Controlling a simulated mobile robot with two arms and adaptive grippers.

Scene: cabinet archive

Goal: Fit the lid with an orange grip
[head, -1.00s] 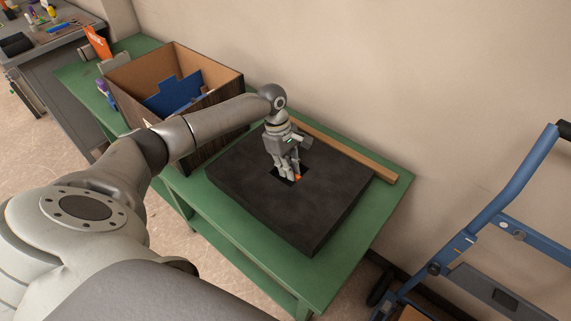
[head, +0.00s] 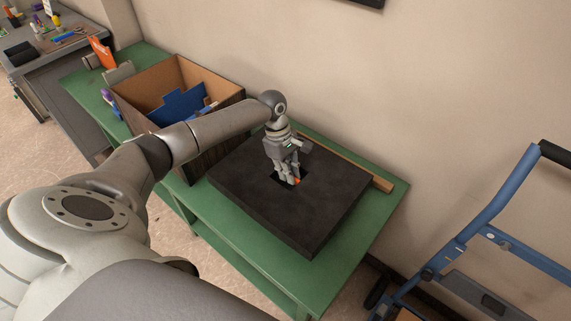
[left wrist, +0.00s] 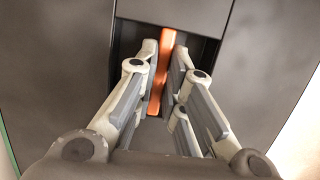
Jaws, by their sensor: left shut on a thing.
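The lid's orange grip (head: 298,181) shows as a small patch at the fingertips of my left gripper (head: 287,182). In the left wrist view the orange grip (left wrist: 162,62) is an upright bar between the two fingers, which are shut on it. The gripper points down into a dark rectangular opening in the top of a thick black block (head: 325,200). The lid's plate is mostly hidden by the fingers and the dark opening, so I cannot tell whether it sits flush. My right gripper is not in view.
The block lies on a green table (head: 350,238). A wooden strip (head: 372,181) runs behind it along the wall. An open box (head: 228,97) with blue pieces stands to the left. A blue hand truck (head: 500,200) stands at the right, beside the table.

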